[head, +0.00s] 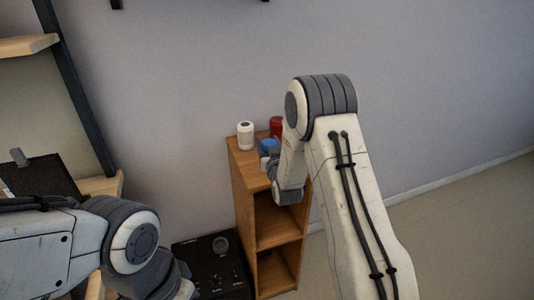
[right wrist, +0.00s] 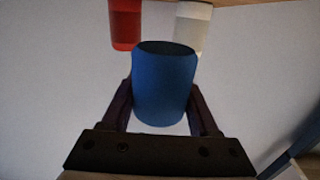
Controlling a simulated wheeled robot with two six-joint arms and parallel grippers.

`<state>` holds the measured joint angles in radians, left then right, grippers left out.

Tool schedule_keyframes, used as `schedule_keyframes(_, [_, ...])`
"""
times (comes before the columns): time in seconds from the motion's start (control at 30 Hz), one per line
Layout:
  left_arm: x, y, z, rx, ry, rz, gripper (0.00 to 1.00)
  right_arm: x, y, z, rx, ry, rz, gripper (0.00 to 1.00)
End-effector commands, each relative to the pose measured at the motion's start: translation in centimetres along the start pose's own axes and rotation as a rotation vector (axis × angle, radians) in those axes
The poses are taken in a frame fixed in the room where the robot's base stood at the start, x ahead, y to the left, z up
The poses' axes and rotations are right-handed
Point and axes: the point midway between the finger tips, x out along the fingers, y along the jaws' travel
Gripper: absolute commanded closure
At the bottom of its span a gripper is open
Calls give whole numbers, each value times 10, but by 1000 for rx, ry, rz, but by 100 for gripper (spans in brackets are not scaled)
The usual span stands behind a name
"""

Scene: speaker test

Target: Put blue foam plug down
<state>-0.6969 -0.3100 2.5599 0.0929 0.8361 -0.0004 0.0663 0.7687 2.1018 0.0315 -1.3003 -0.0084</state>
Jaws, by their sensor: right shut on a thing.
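The blue foam plug (right wrist: 163,85) sits between the two fingers of my right gripper (right wrist: 163,108), which is shut on it. In the head view the plug (head: 268,146) shows small and partly hidden, over the top of a narrow wooden shelf unit (head: 243,160). I cannot tell whether it touches that top. My right gripper (head: 268,162) is mostly hidden by its own arm there. My left arm comes in at lower left; its gripper does not show.
A white cylinder (head: 245,135) and a red cylinder (head: 276,126) stand on the shelf top near the plug. A black box with knobs (head: 212,268) is left of the shelf unit. A dark-framed rack (head: 78,90) stands at far left. Floor at right is clear.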

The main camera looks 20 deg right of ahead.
Motion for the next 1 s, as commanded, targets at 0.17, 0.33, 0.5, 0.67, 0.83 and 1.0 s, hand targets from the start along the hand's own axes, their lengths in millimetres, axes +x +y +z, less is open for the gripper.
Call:
schedule_keyframes(0.17, [-1, 0, 0, 0, 0, 0, 50, 1, -2, 22, 0, -5, 1, 90])
schedule_keyframes(0.33, [-1, 0, 0, 0, 0, 0, 50, 1, -1, 40, 0, -2, 1, 90])
schedule_keyframes(0.5, [-1, 0, 0, 0, 0, 0, 50, 1, -1, 41, 1, 1, 1, 90])
schedule_keyframes(0.67, [1, 0, 0, 0, 0, 0, 50, 1, -1, 43, 1, 0, 1, 90])
schedule_keyframes(0.83, [2, 0, 0, 0, 0, 0, 50, 1, -1, 44, 1, 0, 0, 9])
schedule_keyframes(1.0, [2, 0, 0, 0, 0, 0, 50, 1, -1, 44, 1, 0, 0, 9])
